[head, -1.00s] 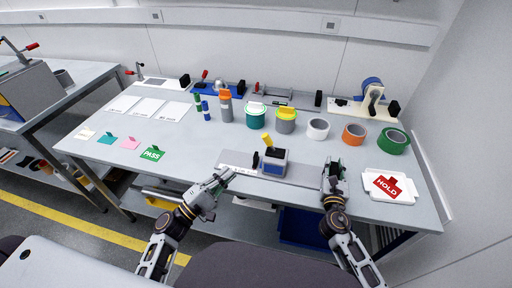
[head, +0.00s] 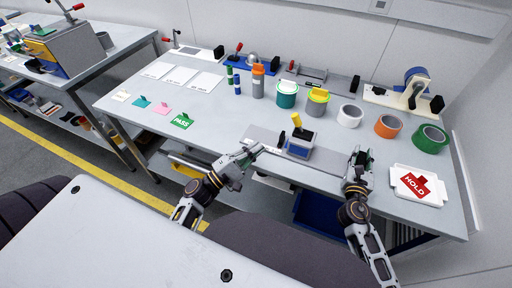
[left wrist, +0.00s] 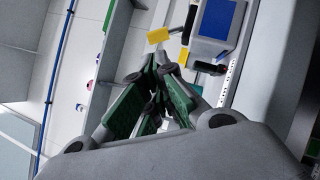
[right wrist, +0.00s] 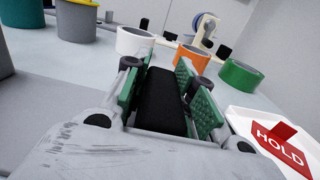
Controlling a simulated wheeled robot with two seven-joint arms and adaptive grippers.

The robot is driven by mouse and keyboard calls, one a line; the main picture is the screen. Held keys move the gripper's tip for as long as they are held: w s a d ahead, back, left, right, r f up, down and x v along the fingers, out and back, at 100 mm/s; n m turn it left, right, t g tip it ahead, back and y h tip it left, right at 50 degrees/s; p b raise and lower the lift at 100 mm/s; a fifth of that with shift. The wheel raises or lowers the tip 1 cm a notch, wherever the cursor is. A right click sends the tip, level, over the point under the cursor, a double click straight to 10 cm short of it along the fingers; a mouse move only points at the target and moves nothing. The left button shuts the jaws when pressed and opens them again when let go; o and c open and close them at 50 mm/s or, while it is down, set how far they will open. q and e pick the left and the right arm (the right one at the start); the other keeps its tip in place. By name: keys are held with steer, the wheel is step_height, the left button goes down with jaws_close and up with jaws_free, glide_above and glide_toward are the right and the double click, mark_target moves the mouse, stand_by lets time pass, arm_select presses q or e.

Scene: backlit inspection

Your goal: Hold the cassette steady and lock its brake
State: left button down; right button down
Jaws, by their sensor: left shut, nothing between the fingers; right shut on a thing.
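The cassette (head: 299,146) is a blue and grey box with a yellow lever (head: 297,120) standing up from its top. It sits upright on a grey base plate (head: 325,178). In the left wrist view the cassette's blue face (left wrist: 220,20) and the yellow lever end (left wrist: 159,35) show beyond the fingers. My left gripper (head: 256,149) is shut and empty, left of the cassette and apart from it. My right gripper (head: 359,156) is right of the cassette. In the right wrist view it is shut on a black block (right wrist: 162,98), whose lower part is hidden.
A white tray with a red HOLD tag (head: 418,186) lies right of my right gripper. Tape rolls, white (head: 350,115), orange (head: 388,126) and green (head: 430,138), stand behind. Jars and bottles (head: 287,94) stand behind the cassette. A green PASS card (head: 182,121) lies to the left.

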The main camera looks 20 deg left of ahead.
mark_target(299, 123)
arm_select(q)
steer(key=x, duration=1.2)
steer(key=shift+w, duration=0.2)
steer(key=shift+d+r+m+g, duration=0.5)
steer(key=shift+r+m+g, duration=0.1)
steer(key=shift+m, duration=0.5)
stand_by(1.7)
steer(key=shift+d+r+m+g+y, duration=0.15)
steer(key=shift+d+r+m+g, duration=0.35)
steer(key=shift+m, duration=0.4)
steer(key=shift+d+r+m+g+y, duration=0.15)
steer(key=shift+d+r+m+g, duration=0.3)
steer(key=shift+m, duration=0.45)
steer(key=shift+d+r+m+g+y, duration=0.1)
steer(key=shift+d+m+g+y, duration=0.3)
steer(key=shift+d+m+g, duration=0.15)
steer(key=shift+d+r+m+g+y, duration=0.25)
steer(key=shift+d+m+g+y, duration=0.15)
steer(key=shift+d+m+y, duration=0.5)
steer(key=shift+d+m, duration=0.25)
steer(key=shift+m, duration=0.1)
steer(key=shift+d, duration=0.3)
